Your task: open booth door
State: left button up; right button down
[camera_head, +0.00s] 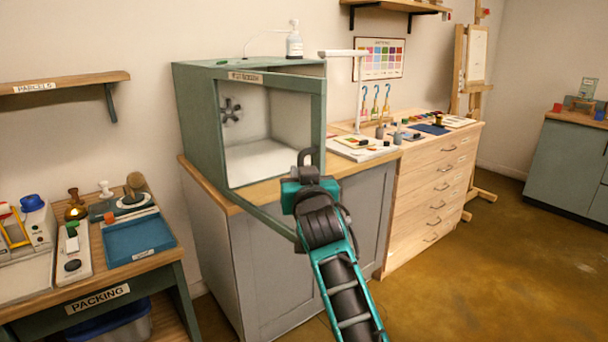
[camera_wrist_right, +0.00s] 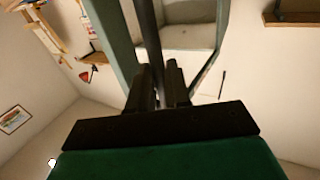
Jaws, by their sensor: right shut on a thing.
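The booth (camera_head: 195,115) is a grey-green box with a pale interior and a fan on its inner wall. It stands on the cabinet's wooden top. Its door (camera_head: 318,115) is a grey-green frame with a see-through pane, standing partly open. Its lower bar (camera_head: 268,222) juts out past the counter's front edge. The dark door handle (camera_head: 308,153) is at the door's right side. My right gripper (camera_head: 304,172) is shut on this handle. In the right wrist view the dark handle bar (camera_wrist_right: 149,35) runs between the two fingers (camera_wrist_right: 160,88). My left gripper is not in view.
A cabinet (camera_head: 290,260) stands under the booth. A packing table (camera_head: 130,262) with a blue tray (camera_head: 138,240) is at left. A drawer chest (camera_head: 430,190) with paint things and a lamp (camera_head: 357,90) is at right. The floor (camera_head: 500,270) at right is clear.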

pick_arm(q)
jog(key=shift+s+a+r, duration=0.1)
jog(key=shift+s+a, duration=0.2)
pick_arm(e)
jog(key=shift+s+a+r, duration=0.3)
jog(key=shift+a+r, duration=0.2)
jog(key=shift+a, duration=0.2)
jog(key=c, duration=1.4)
grip_release()
jog(key=shift+w+a+f, duration=0.1)
jog(key=shift+o, duration=0.9)
jog(key=shift+w+a+f, duration=0.15)
jog(key=shift+f, duration=0.05)
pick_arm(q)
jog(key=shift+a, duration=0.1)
pick_arm(e)
jog(key=shift+d+f, duration=0.1)
jog(key=shift+d, duration=0.2)
